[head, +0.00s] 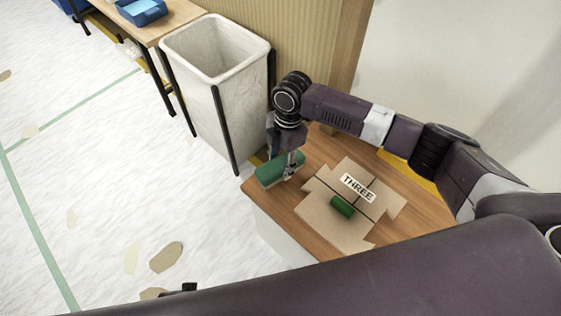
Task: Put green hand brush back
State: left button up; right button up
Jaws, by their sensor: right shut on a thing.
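The green hand brush (270,173) is a dark green block at the left corner of the small wooden table. My right gripper (290,174) points down and is shut on it. I cannot tell whether the brush touches the tabletop or hangs just above it. A smaller green block (342,206) lies on the cardboard. My left gripper is not in view.
A tall white bin (215,95) with dark posts stands left of the table (410,215). A wooden bench (178,18) with a blue tray (141,12) is at the top left. A ribbed panel (300,40) rises behind. The floor at left is mostly open.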

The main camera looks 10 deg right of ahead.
aim_at(284, 160)
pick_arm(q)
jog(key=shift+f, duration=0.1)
pick_arm(e)
jog(key=shift+f, duration=0.15)
jog(key=o, duration=1.2)
jog(key=shift+c, duration=0.2)
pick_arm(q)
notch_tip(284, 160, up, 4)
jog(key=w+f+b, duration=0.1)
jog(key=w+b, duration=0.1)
pick_arm(e)
jog(key=shift+f, duration=0.15)
jog(key=r, duration=0.2)
jog(key=r+p, duration=0.1)
jog(key=r, duration=0.2)
jog(key=d+r+p, duration=0.1)
jog(key=r, duration=0.2)
jog(key=shift+w+d, duration=0.1)
jog(key=shift+w, duration=0.3)
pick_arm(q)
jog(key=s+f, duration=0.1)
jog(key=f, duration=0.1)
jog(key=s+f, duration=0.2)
pick_arm(e)
jog(key=shift+f, duration=0.1)
